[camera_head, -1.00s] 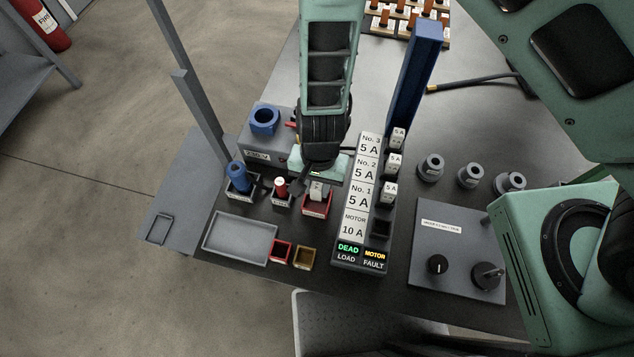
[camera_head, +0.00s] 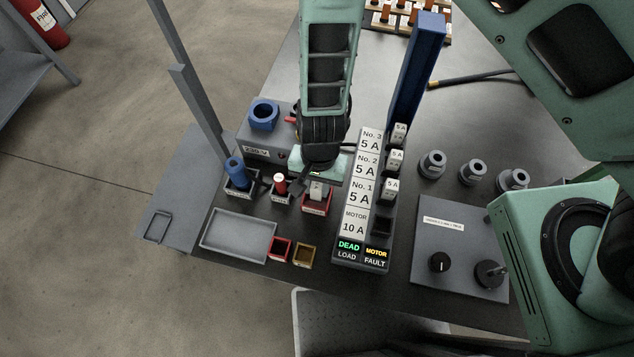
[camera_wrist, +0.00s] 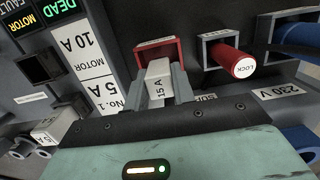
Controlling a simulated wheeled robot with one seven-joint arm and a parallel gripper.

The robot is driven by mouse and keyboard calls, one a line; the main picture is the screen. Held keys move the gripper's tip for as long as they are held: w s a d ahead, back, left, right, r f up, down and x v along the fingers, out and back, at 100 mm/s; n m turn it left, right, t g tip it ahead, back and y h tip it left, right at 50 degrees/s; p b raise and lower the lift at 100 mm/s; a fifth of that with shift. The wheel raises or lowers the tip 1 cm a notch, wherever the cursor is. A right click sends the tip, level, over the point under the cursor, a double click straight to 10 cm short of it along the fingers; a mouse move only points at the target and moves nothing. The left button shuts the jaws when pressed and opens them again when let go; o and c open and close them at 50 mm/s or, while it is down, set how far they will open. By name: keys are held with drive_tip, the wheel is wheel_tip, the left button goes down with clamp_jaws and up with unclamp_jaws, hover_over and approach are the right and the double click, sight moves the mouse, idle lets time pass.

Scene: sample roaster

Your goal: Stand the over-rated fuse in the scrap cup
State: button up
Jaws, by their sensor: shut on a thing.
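The fuse (camera_wrist: 158,82), a pale grey block marked 15 A, is between the two fingers of my gripper (camera_wrist: 160,88). It also shows in the head view (camera_head: 317,188), below my wrist. My gripper is shut on it. A red open-topped cup (camera_wrist: 174,50) is right at the fuse's far end; it also shows in the head view (camera_head: 316,207) with a label too small to read. The fuse overlaps the cup's opening in both views. I cannot tell whether its lower end is inside or just above it.
Beside the red cup stands a red LOCK plug (camera_wrist: 236,64) in a grey holder, then a blue plug (camera_head: 235,171). The fuse panel (camera_head: 357,195) with 5 A fuses is close on the right. A small red bin (camera_head: 280,249), a brown bin (camera_head: 304,256) and an empty tray (camera_head: 238,234) lie in front.

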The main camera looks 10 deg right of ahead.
drive_tip(key=shift+f+b, duration=0.8)
drive_tip(key=shift+f, duration=0.5)
drive_tip(key=o, duration=1.1)
drive_tip(key=shift+c, duration=0.2)
drive_tip(key=shift+w+r, duration=0.1)
drive_tip(key=shift+r, duration=0.4)
wheel_tip(320, 180, up, 16)
drive_tip(key=w+p, duration=0.1)
drive_tip(key=shift+w+d, duration=0.4)
drive_tip(key=shift+r, duration=0.1)
drive_tip(key=s+d+r+n, duration=0.4)
drive_tip(key=d+r+n, duration=0.1)
drive_tip(key=r, duration=0.3)
drive_tip(key=s+d+r+n+t, duration=0.1)
drive_tip(key=s+d+r+n, duration=0.4)
drive_tip(key=r, duration=0.4)
drive_tip(key=shift+s+n, duration=0.3)
drive_tip(key=shift+n, duration=0.6)
